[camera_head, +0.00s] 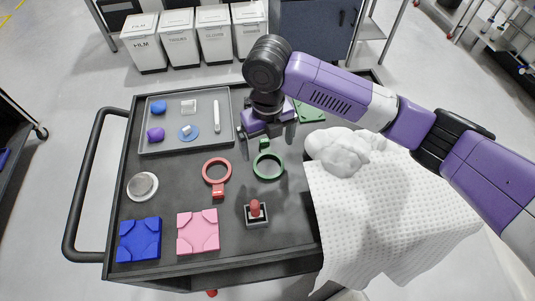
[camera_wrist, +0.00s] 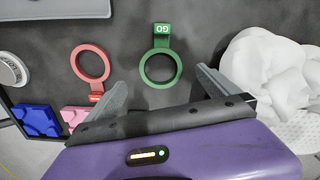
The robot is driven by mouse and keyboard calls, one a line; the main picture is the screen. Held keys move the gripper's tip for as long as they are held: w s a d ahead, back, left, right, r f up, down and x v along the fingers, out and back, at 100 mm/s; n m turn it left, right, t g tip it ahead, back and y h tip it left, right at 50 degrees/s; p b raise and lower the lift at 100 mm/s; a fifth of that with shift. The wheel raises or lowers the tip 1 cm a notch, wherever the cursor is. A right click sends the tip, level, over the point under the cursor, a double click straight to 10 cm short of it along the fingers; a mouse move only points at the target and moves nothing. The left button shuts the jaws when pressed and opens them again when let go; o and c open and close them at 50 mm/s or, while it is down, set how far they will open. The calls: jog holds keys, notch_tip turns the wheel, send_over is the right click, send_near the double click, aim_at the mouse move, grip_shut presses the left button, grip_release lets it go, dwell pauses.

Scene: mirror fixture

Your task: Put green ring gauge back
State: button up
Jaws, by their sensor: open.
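The green ring gauge (camera_head: 268,178) lies flat on the dark cart top, its small block handle pointing away toward the back. In the wrist view the green ring gauge (camera_wrist: 162,29) lies ahead between the fingers, with "GO" on its handle. My gripper (camera_head: 267,141) points down above the cart near the handle end of the gauge. It is open and empty, its fingers spread wide to either side in the wrist view (camera_wrist: 160,84). A green square pad (camera_head: 311,112) lies behind my gripper at the back right, partly hidden by the arm.
A red ring gauge (camera_head: 218,191) lies just left of the green one. Pink (camera_head: 198,231) and blue (camera_head: 139,240) pads are at the front left. A red-knobbed block (camera_head: 256,222) stands in front. A grey tray (camera_head: 165,150) holds small items. White cloth (camera_head: 385,200) covers the right edge.

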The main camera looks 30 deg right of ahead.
jog(key=shift+r, duration=2.55)
